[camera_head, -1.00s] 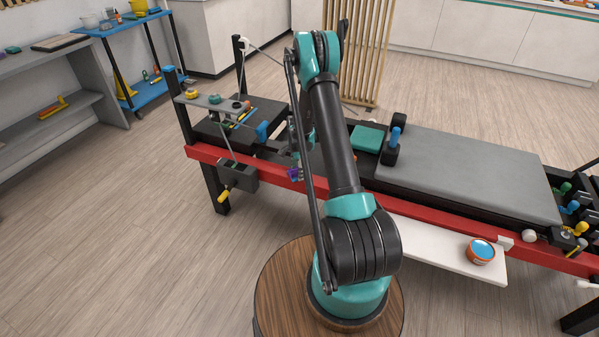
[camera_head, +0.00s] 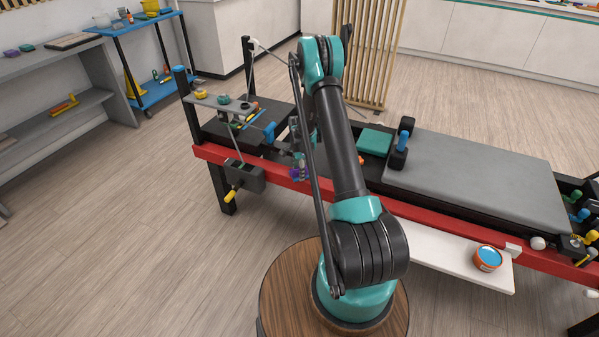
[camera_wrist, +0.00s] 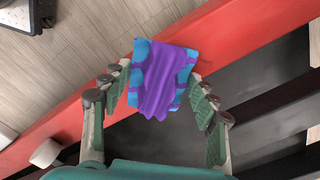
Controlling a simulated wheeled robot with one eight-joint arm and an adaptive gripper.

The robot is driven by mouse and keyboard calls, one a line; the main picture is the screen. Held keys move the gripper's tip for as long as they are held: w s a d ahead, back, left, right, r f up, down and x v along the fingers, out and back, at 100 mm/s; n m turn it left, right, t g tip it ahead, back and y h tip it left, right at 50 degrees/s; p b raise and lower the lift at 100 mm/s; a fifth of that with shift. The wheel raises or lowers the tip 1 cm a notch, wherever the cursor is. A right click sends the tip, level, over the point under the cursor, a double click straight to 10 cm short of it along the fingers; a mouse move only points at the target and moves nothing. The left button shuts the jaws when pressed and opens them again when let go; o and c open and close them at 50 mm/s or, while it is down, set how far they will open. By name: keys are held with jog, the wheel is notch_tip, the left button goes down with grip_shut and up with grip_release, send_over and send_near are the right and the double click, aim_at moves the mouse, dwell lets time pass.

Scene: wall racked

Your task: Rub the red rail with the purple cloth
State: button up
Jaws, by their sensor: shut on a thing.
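The red rail (camera_head: 222,157) runs along the near long side of the black bench frame in the head view. It crosses the wrist view diagonally (camera_wrist: 240,25). The purple cloth (camera_wrist: 158,88), with blue patches, is bunched between the fingers of my gripper (camera_wrist: 164,79). It overlaps the rail in the wrist view; I cannot tell whether it touches it. In the head view a small purple bit of the cloth (camera_head: 297,173) shows at the rail, left of my arm. My arm hides part of the rail there.
A grey padded top (camera_head: 475,175) lies behind. The floor at the left is clear.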

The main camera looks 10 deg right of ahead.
aim_at(289, 171)
jog(key=shift+r, duration=0.4)
jog(key=shift+w+a, duration=0.65)
jog(key=shift+a, duration=0.25)
jog(key=shift+w+a, duration=0.6)
jog(key=shift+a, duration=0.25)
jog(key=shift+w+a, duration=0.65)
jog(key=shift+a, duration=0.25)
jog(key=shift+f, duration=0.45)
jog(key=shift+s+d, duration=0.1)
jog(key=shift+d, duration=0.05)
jog(key=shift+s+d+r, duration=0.15)
jog(key=shift+s+d, duration=0.25)
jog(key=shift+d, duration=0.15)
jog(key=shift+s+d+f, duration=0.2)
jog(key=shift+s+d, duration=0.75)
jog(key=shift+d, duration=0.3)
